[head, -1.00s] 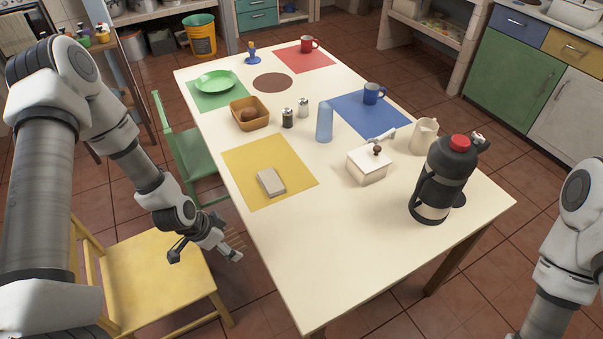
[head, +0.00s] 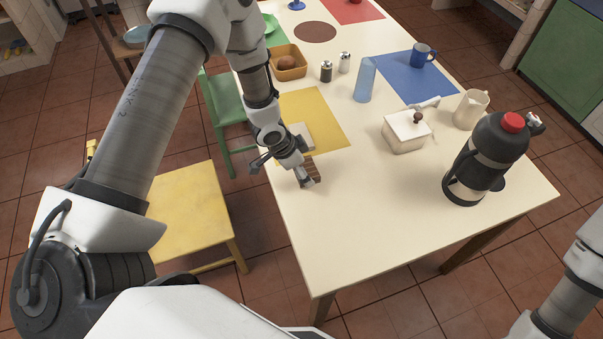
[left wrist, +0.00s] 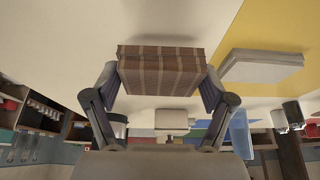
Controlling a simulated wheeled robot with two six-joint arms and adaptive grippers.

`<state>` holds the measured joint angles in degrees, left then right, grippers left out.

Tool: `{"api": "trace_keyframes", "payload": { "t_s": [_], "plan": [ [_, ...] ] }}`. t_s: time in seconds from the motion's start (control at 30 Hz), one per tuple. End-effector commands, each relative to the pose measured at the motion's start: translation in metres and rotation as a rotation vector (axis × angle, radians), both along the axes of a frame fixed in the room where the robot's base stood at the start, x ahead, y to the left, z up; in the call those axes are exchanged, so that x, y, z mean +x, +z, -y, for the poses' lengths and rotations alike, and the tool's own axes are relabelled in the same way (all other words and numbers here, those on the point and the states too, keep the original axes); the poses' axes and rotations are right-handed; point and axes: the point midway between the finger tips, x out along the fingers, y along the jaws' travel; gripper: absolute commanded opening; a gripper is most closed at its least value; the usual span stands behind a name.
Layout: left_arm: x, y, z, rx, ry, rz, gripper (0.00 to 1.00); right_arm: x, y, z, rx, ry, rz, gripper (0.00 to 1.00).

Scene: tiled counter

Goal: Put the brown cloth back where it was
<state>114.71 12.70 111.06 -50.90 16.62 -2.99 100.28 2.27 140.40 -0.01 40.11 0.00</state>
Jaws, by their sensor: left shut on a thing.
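The brown cloth is a folded, striped block in the left wrist view (left wrist: 162,72), held between both fingers. In the head view a small part of the cloth (head: 309,164) shows beside the fingers. My left gripper (head: 306,177) is shut on it, low over the near left part of the cream table (head: 390,225). Whether the cloth touches the tabletop is hard to tell. A folded light grey cloth (head: 301,136) lies just beyond, on the yellow mat (head: 325,115). My right gripper is out of view.
A white box with a knobbed lid (head: 403,135), a black flask (head: 485,160), a blue bottle (head: 365,80) and two shakers stand farther right and back. A bread basket (head: 290,66) is behind the yellow mat. A yellow chair (head: 190,210) is left. The table's front is bare.

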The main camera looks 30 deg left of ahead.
Motion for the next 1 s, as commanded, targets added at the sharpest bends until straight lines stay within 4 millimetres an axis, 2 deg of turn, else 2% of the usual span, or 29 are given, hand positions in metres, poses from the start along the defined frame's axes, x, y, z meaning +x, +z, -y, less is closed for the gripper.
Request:
{"api": "trace_keyframes", "payload": {
  "t_s": [0.03, 0.17, 0.53, 0.57, 0.6, 0.9, 1.0],
  "plan": [
    [-0.004, -0.012, -0.001, -0.001, 0.003, -0.009, 0.45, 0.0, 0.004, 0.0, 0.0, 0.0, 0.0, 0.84],
    [-0.003, -0.031, -0.001, -0.002, 0.003, -0.007, 0.45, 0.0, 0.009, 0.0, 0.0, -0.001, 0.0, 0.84],
    [-0.003, -0.038, -0.002, -0.001, 0.005, -0.005, 0.45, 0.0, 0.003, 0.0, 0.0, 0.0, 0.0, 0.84],
    [-0.003, -0.037, -0.002, -0.001, 0.005, -0.005, 0.89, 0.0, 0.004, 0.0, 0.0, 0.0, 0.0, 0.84],
    [-0.003, -0.037, -0.002, -0.001, 0.005, -0.005, 1.0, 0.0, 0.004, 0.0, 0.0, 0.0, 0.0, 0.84],
    [-0.003, -0.037, -0.002, -0.001, 0.005, -0.005, 1.0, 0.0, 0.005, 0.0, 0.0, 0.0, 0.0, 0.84],
    [-0.003, -0.031, -0.002, -0.002, 0.005, -0.004, 1.0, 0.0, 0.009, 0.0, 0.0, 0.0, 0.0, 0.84]
  ]
}}
